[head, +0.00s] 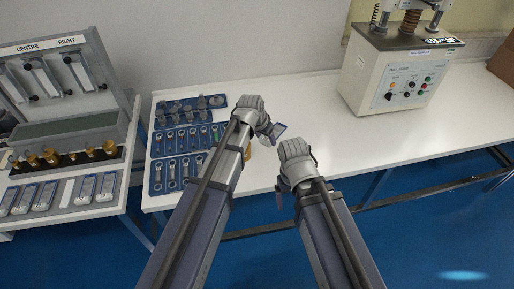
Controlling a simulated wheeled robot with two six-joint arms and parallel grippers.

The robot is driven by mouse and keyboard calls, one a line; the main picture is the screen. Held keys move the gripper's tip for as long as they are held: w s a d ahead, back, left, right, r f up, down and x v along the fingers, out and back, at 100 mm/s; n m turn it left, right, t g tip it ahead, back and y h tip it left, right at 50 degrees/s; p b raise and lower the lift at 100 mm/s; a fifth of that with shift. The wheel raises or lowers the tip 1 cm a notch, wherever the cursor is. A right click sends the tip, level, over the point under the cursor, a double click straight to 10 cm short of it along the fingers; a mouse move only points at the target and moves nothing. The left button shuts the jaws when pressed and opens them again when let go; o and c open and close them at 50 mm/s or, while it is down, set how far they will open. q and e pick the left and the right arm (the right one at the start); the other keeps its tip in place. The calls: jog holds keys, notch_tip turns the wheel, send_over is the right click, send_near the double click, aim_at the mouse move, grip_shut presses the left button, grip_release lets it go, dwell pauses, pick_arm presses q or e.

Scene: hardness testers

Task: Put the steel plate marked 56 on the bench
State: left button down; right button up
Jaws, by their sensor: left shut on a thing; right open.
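My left gripper (266,127) is shut on a small flat plate (279,131), dark on its face with a light edge. It holds the plate tilted over the white bench (330,135); whether the plate touches the top cannot be told. No number can be read on it, so I cannot confirm the mark 56. My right gripper (281,194) is open and empty, near the bench's front edge, lower in the picture and to the right of the left one.
Blue trays (158,145) of wrenches and metal parts lie left of my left arm. A beige machine (398,75) with buttons stands at the back right. A side table at left carries a rack (60,75) and brass pieces (50,155). The bench between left gripper and machine is clear.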

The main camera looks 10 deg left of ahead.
aim_at(266, 158)
pick_arm(q)
jog(key=shift+w+f, duration=0.15)
jog(key=shift+f, duration=0.05)
notch_tip(266, 158, down, 10)
jog(key=b, duration=1)
jog(key=shift+f, duration=0.1)
jog(key=shift+c, duration=1.8)
grip_release()
